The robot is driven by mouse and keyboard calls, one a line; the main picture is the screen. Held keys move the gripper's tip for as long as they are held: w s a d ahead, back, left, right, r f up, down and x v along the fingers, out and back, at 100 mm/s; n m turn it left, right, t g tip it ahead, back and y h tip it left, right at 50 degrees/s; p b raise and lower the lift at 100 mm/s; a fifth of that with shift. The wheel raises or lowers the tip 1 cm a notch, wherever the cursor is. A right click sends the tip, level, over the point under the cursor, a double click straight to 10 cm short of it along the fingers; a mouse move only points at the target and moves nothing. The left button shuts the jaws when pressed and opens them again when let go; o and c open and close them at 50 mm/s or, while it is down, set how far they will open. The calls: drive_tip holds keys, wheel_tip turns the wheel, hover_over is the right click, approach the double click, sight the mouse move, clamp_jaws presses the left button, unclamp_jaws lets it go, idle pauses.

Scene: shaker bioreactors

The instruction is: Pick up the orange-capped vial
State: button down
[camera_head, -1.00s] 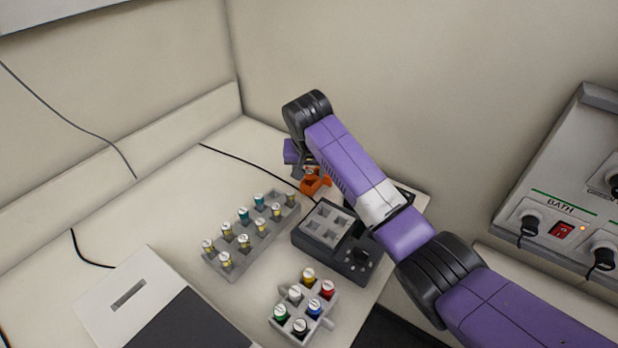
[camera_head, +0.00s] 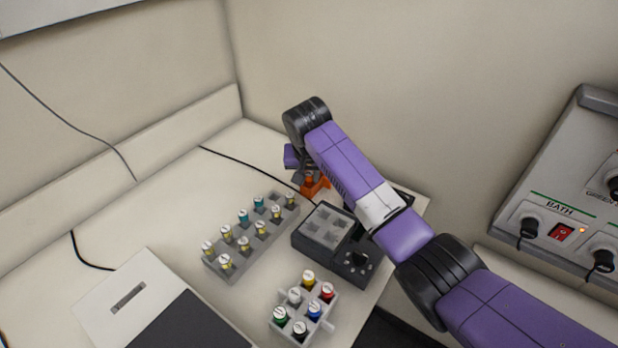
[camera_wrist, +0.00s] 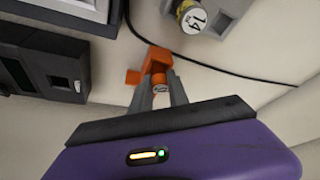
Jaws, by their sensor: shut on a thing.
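The orange-capped vial (camera_wrist: 161,87) shows in the wrist view between my two fingertips, with a pale top. It stands at an orange holder (camera_wrist: 155,63) on the pale bench. My gripper (camera_wrist: 159,91) is shut on the vial, with one finger on each side. In the head view, the orange holder (camera_head: 318,185) shows partly below the end of my arm. The vial is not clearly distinguishable there. I cannot tell whether the vial is clear of the holder.
A grey rack (camera_head: 227,267) holds several yellow- and teal-marked vials left of the holder. A grey device (camera_head: 345,260) with a square-welled block stands just right. A small rack (camera_head: 325,322) of coloured caps is in front. A black cable (camera_head: 247,160) runs behind.

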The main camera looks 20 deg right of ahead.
sight(309, 174)
wheel_tip(309, 174, up, 20)
drive_tip(key=b, duration=0.2)
drive_tip(key=shift+b, duration=0.35)
drive_tip(key=shift+f, duration=0.1)
